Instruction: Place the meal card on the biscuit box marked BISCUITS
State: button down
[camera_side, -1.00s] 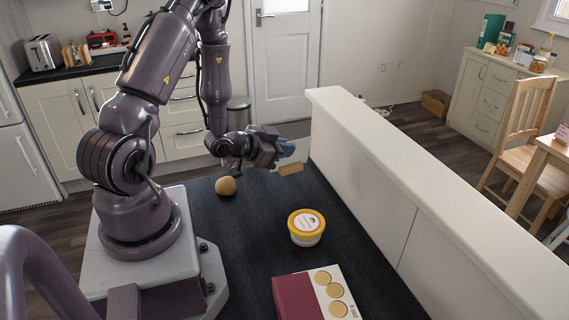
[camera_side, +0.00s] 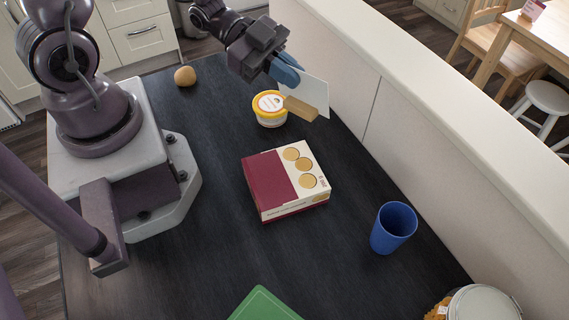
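The meal card (camera_side: 314,90) is a white upright card in a small wooden block (camera_side: 301,108). My gripper (camera_side: 285,74), with blue fingertips, is shut on the card and holds it raised above the dark worktop, beside the yellow-rimmed tub in the picture. The card's printing cannot be read from here. The biscuit box (camera_side: 270,184) lies flat on the worktop, nearer the camera than the gripper. It is maroon and cream with round biscuits pictured on top. Its top is clear, and its lettering is too small to read.
The tub (camera_side: 270,110) stands behind the box. A blue cup (camera_side: 393,228) stands to its right. A round tan item (camera_side: 185,76) lies at back left. A green board (camera_side: 264,306) and lidded canister (camera_side: 482,304) are in front. A low white wall (camera_side: 410,125) runs along the right.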

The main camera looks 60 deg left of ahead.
jog(key=s+d+m+g+h, duration=0.1)
jog(key=s+d+m+g, duration=0.4)
send_over(276, 167)
jog(key=shift+g+h, duration=0.3)
jog(key=shift+g, duration=0.1)
jog(key=shift+f, duration=3.8)
jog(key=shift+f, duration=0.1)
jog(key=c, duration=1.4)
grip_release()
jog(key=shift+o, duration=0.2)
